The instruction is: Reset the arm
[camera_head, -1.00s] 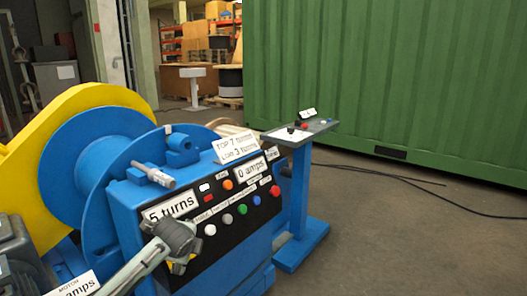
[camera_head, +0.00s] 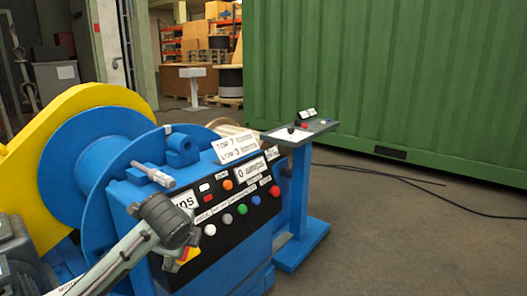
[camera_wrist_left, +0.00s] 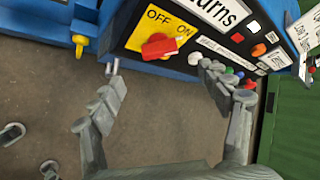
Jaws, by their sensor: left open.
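My left arm comes in from the lower left in the head view, its wrist in front of the blue machine's control panel (camera_head: 240,208). In the left wrist view my left gripper (camera_wrist_left: 168,92) is open and empty, its two fingers spread below the panel. A red rotary switch (camera_wrist_left: 159,46) on a yellow OFF/ON plate (camera_wrist_left: 152,28) lies just beyond the fingertips, apart from them. In the head view the arm hides most of that plate and part of the turns display. My right gripper is not in view.
A blue and yellow drum (camera_head: 85,150) stands at the left. A blue pedestal (camera_head: 300,190) with a small control top stands right of the panel. A green container (camera_head: 390,80) fills the back right. Open floor (camera_head: 400,240) lies at the right; a black cable crosses it.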

